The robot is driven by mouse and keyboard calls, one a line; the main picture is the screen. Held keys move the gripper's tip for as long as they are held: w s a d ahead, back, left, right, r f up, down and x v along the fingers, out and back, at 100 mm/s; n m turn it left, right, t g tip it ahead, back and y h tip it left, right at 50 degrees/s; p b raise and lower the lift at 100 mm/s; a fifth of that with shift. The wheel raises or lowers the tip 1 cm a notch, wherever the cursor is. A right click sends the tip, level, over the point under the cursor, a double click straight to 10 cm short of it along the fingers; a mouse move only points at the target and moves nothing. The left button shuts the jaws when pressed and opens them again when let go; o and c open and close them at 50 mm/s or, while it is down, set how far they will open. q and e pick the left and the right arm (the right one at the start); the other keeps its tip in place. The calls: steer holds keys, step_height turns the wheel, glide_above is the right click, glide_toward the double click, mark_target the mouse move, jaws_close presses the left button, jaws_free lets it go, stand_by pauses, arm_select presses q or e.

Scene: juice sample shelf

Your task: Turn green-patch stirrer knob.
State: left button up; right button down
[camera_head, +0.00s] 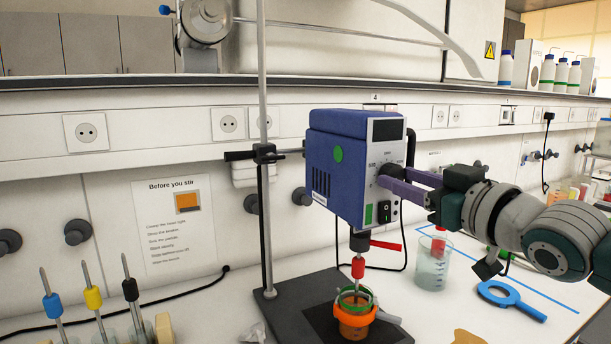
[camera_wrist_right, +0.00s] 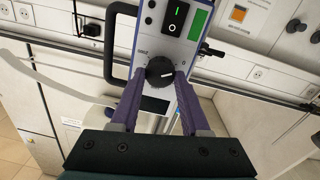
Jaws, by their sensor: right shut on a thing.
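The blue and grey stirrer (camera_head: 336,168) hangs on a metal rod stand, with a round green patch (camera_head: 338,154) on its side and a green rectangle on its front. Its black knob (camera_wrist_right: 160,73) shows in the right wrist view, with a white pointer mark. My right gripper (camera_head: 388,176) has its purple fingers on either side of the knob and is shut on it. The fingers partly hide the knob in the head view. The rocker switch (camera_wrist_right: 175,16) shows a green mark. My left gripper is not in view.
Below the stirrer, a red-collared shaft (camera_head: 358,268) reaches into a cup (camera_head: 355,328) with an orange ring. Several coloured rods stand at the left. A printed notice (camera_head: 175,225) hangs on the wall.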

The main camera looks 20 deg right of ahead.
stand_by(0.4)
steer(key=shift+c, duration=1.9)
jaws_free()
steer(key=s+b, duration=0.1)
steer(key=s, duration=0.9)
steer(key=shift+d, duration=0.2)
steer(key=shift+f, duration=0.1)
